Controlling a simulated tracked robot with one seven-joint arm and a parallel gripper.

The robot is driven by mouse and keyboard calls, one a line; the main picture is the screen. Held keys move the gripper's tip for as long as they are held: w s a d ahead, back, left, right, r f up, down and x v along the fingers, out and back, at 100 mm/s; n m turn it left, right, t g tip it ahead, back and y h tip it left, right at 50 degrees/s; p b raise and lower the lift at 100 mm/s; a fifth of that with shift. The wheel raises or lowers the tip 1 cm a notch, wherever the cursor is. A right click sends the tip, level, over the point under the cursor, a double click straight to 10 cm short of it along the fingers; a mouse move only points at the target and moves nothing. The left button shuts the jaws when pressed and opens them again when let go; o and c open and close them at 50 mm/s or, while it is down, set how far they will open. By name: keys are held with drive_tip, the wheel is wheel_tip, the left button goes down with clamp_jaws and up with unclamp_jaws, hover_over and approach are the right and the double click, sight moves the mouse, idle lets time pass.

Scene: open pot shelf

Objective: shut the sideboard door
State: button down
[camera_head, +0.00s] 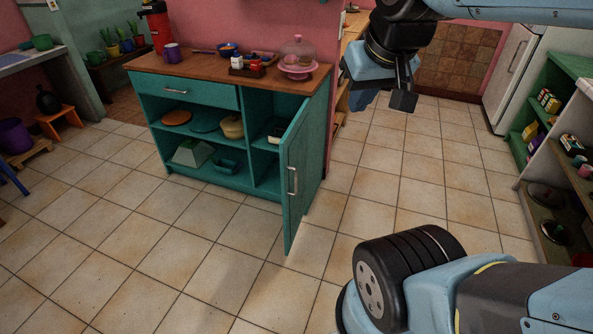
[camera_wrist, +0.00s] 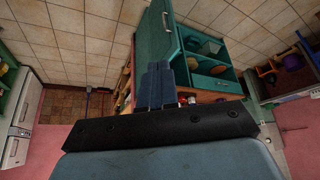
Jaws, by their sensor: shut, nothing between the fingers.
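The teal sideboard (camera_head: 210,95) stands against the pink wall with a wooden top. Its door (camera_head: 299,177) is open, swung out toward me on the right side, with a metal handle (camera_head: 293,181) on it. My gripper (camera_head: 390,101) is shut and empty, in the air to the right of the sideboard and apart from the door. In the wrist view the shut fingers (camera_wrist: 160,85) show in front of the door (camera_wrist: 152,40) and the sideboard (camera_wrist: 212,84), seen turned over.
Dishes and pots sit on the sideboard's open shelves; a cake stand (camera_head: 298,58) and a red dispenser (camera_head: 158,27) stand on top. A stocked shelf (camera_head: 552,215) and a white fridge (camera_head: 511,75) are at the right. The tiled floor (camera_head: 390,185) around the door is clear.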

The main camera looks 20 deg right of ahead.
drive_tip(key=w+d+f+m+g+y, duration=0.2)
drive_tip(key=w+f+m+g+y, duration=0.65)
drive_tip(key=w+f, duration=1.3)
drive_tip(key=w+d+f+m+t+y, duration=0.1)
drive_tip(key=d+f+m+t+y, duration=0.15)
drive_tip(key=f+m+t, duration=0.55)
drive_tip(key=w+d+f+m+t+y, duration=0.15)
drive_tip(key=d+f+m, duration=0.25)
drive_tip(key=f, duration=0.8)
drive_tip(key=w+d+f+m+t+y, duration=0.15)
drive_tip(key=d+f+m+t, duration=0.35)
drive_tip(key=f, duration=0.6)
drive_tip(key=w+a+m+t+h, duration=0.1)
drive_tip(key=w+a, duration=0.9)
drive_tip(key=a, duration=0.1)
drive_tip(key=shift+a+r, duration=0.2)
drive_tip(key=shift+a, duration=0.05)
